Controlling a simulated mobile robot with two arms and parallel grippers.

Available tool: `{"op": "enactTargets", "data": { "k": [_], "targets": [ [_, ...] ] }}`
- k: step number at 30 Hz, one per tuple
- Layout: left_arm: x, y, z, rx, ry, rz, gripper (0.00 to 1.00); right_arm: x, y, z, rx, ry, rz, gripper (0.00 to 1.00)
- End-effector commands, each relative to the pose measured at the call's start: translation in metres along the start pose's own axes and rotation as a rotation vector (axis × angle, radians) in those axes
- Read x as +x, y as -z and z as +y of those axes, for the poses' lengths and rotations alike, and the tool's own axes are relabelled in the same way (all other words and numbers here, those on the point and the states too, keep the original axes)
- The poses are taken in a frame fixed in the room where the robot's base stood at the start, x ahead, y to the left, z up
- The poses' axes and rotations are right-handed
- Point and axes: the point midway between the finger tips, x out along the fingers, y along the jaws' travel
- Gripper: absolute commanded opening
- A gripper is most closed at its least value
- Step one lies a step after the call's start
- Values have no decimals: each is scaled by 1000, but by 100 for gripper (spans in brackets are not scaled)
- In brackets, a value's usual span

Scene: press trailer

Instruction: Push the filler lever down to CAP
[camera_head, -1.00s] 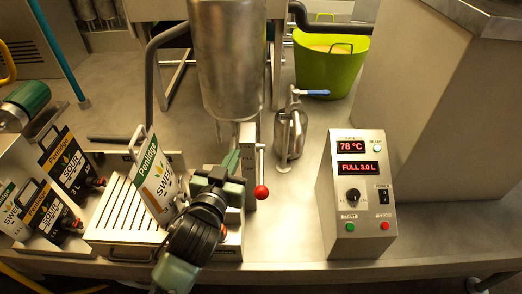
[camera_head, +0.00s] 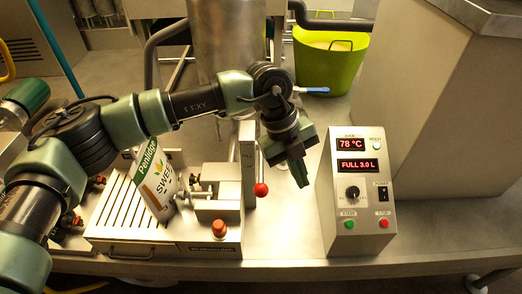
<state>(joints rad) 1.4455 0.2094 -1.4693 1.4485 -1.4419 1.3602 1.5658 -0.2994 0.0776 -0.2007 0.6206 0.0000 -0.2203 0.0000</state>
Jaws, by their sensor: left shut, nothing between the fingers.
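The filler lever is a thin rod ending in a red ball knob (camera_head: 261,189), beside the upright metal post (camera_head: 248,165) of the filler. The rod hangs with the knob low; its upper part is partly hidden by my arm. My left gripper (camera_head: 299,174) is shut and empty, pointing down just right of the lever, with a visible gap to the knob in the picture. I cannot read a CAP mark. My right gripper is out of view.
A control box (camera_head: 357,215) reading 78 °C and FULL 3.0 L stands right of the gripper. A steel tank (camera_head: 222,45) is behind my arm. A green tub (camera_head: 330,65) stands at the back. An orange-red cap (camera_head: 219,228) sits on the filler's front.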

Motion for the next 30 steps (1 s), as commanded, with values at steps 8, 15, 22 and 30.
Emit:
{"op": "enactTargets", "data": {
  "k": [8, 15, 22, 30],
  "targets": [
    [-53, -71, 50, -159, -234, -274, 0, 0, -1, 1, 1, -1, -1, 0],
    [-51, -75, 54, -168, -248, -286, 0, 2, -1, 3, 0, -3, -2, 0],
    [-40, -77, 57, -166, -246, -285, 0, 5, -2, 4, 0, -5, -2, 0],
    [-27, -80, 60, -165, -246, -283, 0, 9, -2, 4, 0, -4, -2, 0]
  ]
}}
